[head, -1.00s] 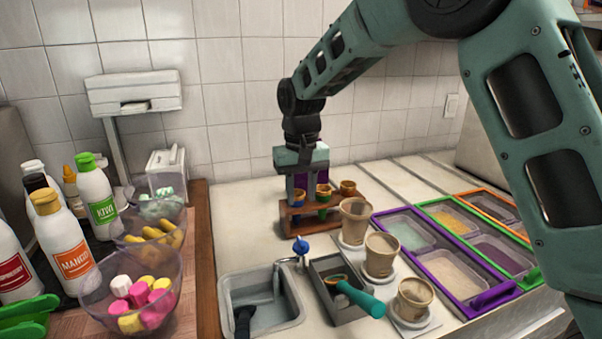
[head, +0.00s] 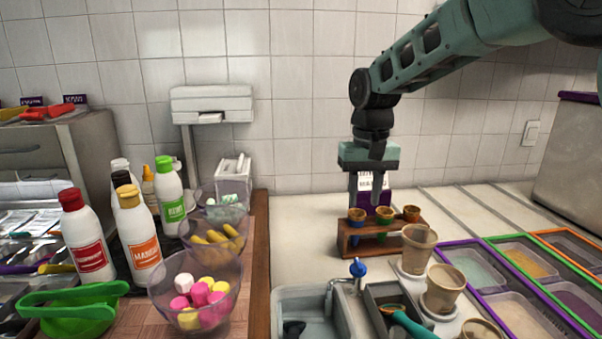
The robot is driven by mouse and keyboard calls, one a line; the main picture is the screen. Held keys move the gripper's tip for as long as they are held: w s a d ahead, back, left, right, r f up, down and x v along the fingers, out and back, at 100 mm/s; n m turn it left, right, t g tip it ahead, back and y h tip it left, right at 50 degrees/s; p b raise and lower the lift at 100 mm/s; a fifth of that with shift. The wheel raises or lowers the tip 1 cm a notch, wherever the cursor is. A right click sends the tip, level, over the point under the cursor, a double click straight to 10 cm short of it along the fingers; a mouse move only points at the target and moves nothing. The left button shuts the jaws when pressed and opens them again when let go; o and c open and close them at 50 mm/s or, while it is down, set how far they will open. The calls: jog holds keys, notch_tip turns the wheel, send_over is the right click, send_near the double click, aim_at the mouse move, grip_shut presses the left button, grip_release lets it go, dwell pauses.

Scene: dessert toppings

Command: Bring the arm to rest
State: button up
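My gripper (head: 367,192) is at the end of the arm, pointing down above the wooden rack (head: 385,241). Its two fingers are spread apart with nothing between them. A purple item with a white label (head: 371,184) stands behind the fingers. Whether the fingertips touch anything in the rack is hard to tell, but they appear above it.
Paper cups (head: 417,250) stand right of the rack, near topping bins with coloured frames (head: 510,252). A sink (head: 300,302) with a blue-topped tap is in front. Bottles (head: 168,195) and clear bowls (head: 195,292) stand at left. The counter left of the rack is clear.

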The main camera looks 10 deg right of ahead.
jog(key=s+a+f+n, duration=0.15)
jog(key=s+a, duration=0.25)
jog(key=s, duration=0.5)
jog(key=s+a+f+n, duration=0.1)
jog(key=s+a+n, duration=0.25)
jog(key=s, duration=0.55)
jog(key=s+d+f+n, duration=0.1)
jog(key=s+f, duration=0.1)
jog(key=s, duration=0.5)
jog(key=s+d+f+n, duration=0.1)
jog(key=s+f, duration=0.1)
jog(key=s, duration=0.6)
jog(key=shift+f, duration=0.35)
